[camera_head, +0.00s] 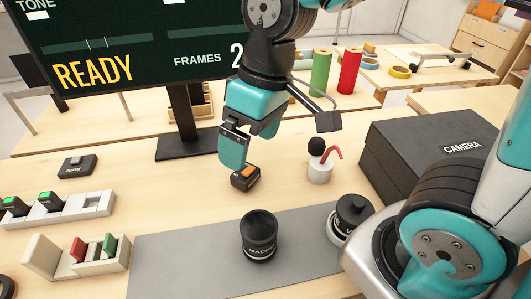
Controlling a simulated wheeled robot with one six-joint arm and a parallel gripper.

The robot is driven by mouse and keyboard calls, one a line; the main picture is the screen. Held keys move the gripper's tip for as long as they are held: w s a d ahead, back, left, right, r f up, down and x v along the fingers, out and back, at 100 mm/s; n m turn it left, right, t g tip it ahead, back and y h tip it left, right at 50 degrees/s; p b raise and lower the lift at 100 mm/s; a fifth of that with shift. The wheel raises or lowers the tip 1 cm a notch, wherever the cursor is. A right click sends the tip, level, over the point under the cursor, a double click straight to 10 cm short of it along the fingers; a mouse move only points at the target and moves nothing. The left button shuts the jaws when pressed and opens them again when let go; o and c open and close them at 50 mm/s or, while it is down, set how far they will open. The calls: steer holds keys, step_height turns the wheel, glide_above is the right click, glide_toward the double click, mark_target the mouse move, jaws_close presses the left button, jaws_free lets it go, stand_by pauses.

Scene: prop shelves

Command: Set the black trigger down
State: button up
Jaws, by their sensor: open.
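The black trigger (245,178) is a small black block with orange on it. It appears to rest on the wooden table, left of centre behind the grey mat. My gripper (236,164) is right above and behind it, pointing down, with its teal fingertips close to the trigger's top. The jaws are open and not closed on the trigger. One finger is mostly hidden behind the other, and I cannot tell whether a fingertip touches the trigger.
A macro lens (259,238) and another lens (350,214) stand at the grey mat (190,262). The camera box (415,140) is at right, the monitor stand (184,115) behind.

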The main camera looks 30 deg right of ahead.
steer(key=s+a+r+y, duration=0.1)
steer(key=s+r, duration=0.1)
steer(key=s, duration=0.5)
steer(key=shift+s+a+r+n, duration=0.15)
steer(key=shift+s+r+n, duration=0.1)
steer(key=shift+n, duration=0.15)
steer(key=shift+c, duration=0.3)
